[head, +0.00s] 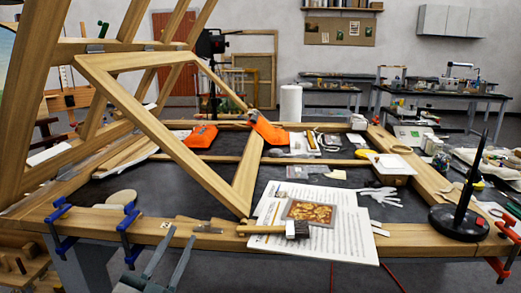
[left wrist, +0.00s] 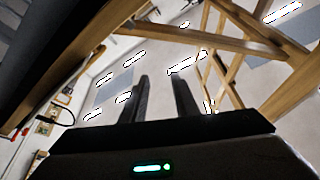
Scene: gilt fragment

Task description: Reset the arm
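My left gripper (head: 182,235) shows at the bottom left of the head view, its two fingers apart with nothing between them. It is in front of the bench's near wooden beam, left of the papers. In the left wrist view the gripper (left wrist: 161,80) also shows parted, empty fingers, pointing toward the ceiling lights and wooden framework. My right gripper is in neither view. A small gilt fragment (head: 311,212) lies flat on printed sheets (head: 345,240) on the bench, well to the right of my left gripper and apart from it.
A tilted wooden frame (head: 150,110) rises over the bench's left half. Blue clamps (head: 129,226) grip the near beam (head: 210,236). A black stand (head: 462,219) is at right.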

